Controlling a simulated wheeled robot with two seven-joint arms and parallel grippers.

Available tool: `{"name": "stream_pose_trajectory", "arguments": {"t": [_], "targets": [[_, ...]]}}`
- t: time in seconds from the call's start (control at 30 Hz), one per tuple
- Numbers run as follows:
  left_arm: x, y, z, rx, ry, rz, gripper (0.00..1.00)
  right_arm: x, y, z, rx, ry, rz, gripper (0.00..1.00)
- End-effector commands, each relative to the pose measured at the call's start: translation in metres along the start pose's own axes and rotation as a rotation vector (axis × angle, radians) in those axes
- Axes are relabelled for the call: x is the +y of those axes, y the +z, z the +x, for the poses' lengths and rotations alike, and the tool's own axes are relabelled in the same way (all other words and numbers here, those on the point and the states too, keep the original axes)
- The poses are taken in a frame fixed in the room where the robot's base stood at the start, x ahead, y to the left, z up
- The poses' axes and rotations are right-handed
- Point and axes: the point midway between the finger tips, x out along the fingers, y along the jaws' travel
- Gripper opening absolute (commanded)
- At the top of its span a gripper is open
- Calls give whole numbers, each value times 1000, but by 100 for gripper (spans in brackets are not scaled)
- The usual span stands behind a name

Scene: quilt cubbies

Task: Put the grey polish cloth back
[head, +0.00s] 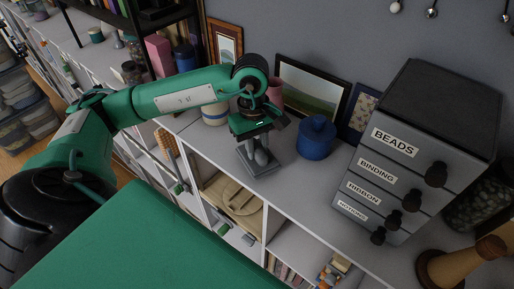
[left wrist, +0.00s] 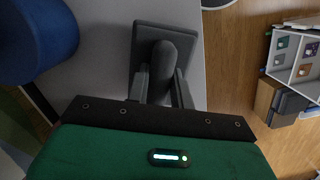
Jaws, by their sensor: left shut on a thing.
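The grey polish cloth appears as a flat grey square with a rounded raised part in its middle; it lies on or just above the white shelf top in the head view (head: 246,163). It also shows in the left wrist view (left wrist: 146,38). My left gripper (head: 257,150) points down over it. In the left wrist view the fingers (left wrist: 161,85) are closed on the raised part. I cannot tell whether the cloth touches the shelf. My right gripper is not in view.
A blue lidded pot (head: 316,140) stands close to the right of my left gripper. A grey drawer unit (head: 425,130) labelled beads, binding and ribbon stands further right. A landscape picture (head: 311,88) leans on the wall behind. Open cubbies (head: 230,200) lie below the front edge.

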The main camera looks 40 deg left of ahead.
Motion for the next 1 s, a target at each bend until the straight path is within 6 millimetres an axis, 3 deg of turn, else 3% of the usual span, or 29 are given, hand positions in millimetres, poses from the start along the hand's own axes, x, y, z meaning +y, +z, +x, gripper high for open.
{"name": "stream_pose_trajectory", "arguments": {"t": [0.13,0.47,0.5,0.6,1.0], "targets": [[-1,-2,15,-1,-2,0,0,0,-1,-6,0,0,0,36],[0,-3,20,0,1,0,0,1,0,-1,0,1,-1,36],[0,-3,19,0,0,0,27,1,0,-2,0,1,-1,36],[0,-2,18,0,0,0,45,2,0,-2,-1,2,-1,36],[0,-2,14,0,1,0,45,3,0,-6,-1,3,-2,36]]}}
